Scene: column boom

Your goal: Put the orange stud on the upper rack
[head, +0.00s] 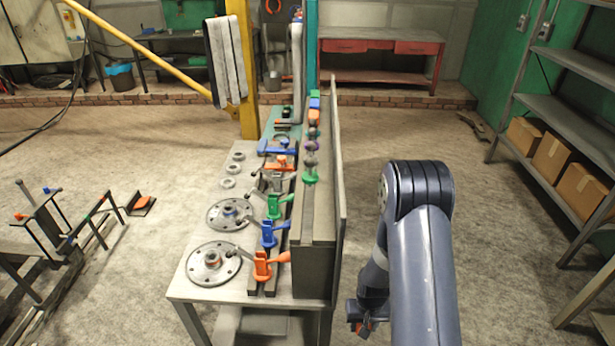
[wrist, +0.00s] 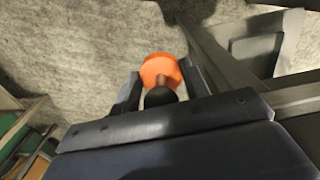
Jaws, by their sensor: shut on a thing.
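My gripper (head: 361,318) hangs low to the right of the bench in the head view, beside the upright board. It is shut on the orange stud (wrist: 160,70), whose round orange head and dark lower part show between the two fingers in the wrist view. Only a small orange patch of the stud (head: 366,327) shows in the head view. I cannot tell surely which part is the upper rack. A raised grey ledge (head: 315,227) on the bench bears a row of coloured pieces, with green, purple, orange and blue ones.
The bench (head: 200,285) carries round flanges and green, blue and orange clamps. A tall board (head: 338,180) edges its right side, close to my arm. Grey shelves (head: 570,115) with cardboard boxes (head: 551,157) stand at the right. Open floor lies between.

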